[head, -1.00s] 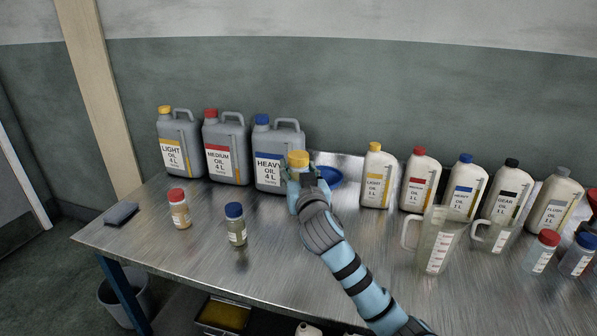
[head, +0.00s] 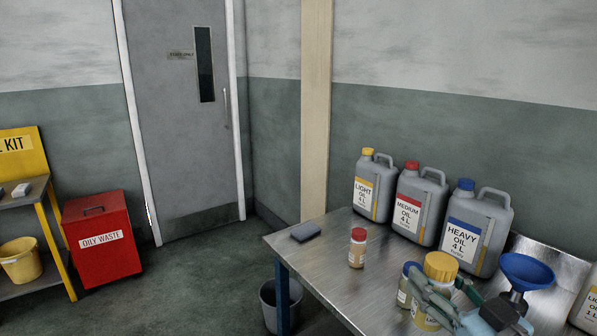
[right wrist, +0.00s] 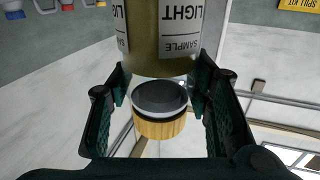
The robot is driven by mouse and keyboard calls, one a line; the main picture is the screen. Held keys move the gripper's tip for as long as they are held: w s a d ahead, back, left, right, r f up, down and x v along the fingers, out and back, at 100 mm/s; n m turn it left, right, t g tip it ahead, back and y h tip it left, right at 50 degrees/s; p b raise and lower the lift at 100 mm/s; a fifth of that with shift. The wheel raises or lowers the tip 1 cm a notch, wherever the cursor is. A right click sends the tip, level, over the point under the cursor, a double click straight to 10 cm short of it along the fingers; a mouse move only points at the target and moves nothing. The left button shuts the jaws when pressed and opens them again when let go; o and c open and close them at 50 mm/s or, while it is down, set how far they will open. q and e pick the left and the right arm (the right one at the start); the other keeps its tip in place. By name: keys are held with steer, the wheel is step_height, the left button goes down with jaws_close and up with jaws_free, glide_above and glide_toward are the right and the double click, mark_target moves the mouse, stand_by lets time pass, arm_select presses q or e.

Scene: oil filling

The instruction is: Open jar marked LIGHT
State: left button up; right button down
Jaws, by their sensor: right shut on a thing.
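The jar marked LIGHT (head: 424,318) has a yellow cap (head: 441,265) and shows at the front right of the head view. My right gripper (head: 440,298) is shut on this jar, its fingers on either side just under the cap. In the right wrist view the picture is upside down: the jar (right wrist: 165,35) holds olive oil and bears a LIGHT SAMPLE label. The yellow cap (right wrist: 160,127) shows its dark underside there; I cannot tell whether it is seated on the jar. My left gripper is out of view.
A blue-capped jar (head: 405,290) stands close left of the held jar, a red-capped jar (head: 357,250) further left. Three grey canisters (head: 421,205) line the back; a blue funnel (head: 526,272) is at right. A grey pad (head: 306,231) lies at the table's left corner.

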mark_target(426, 329)
steer(key=s+a+f+y, duration=0.1)
steer(key=s+a+f+n, duration=0.1)
steer(key=s, duration=0.1)
steer(key=s+a+f+g+y, duration=0.1)
steer(key=s+f, duration=0.1)
steer(key=shift+s+a+f+n+y, duration=0.1)
steer(key=shift+s+n+y, duration=0.2)
steer(key=shift+n, duration=0.1)
steer(key=s+a+f+y, duration=0.1)
steer(key=s+f, duration=0.4)
steer(key=f, duration=0.1)
steer(key=shift+s+a+f+n, duration=0.2)
steer(key=shift+a+n, duration=0.05)
steer(key=shift+n, duration=0.05)
steer(key=shift+w, duration=0.1)
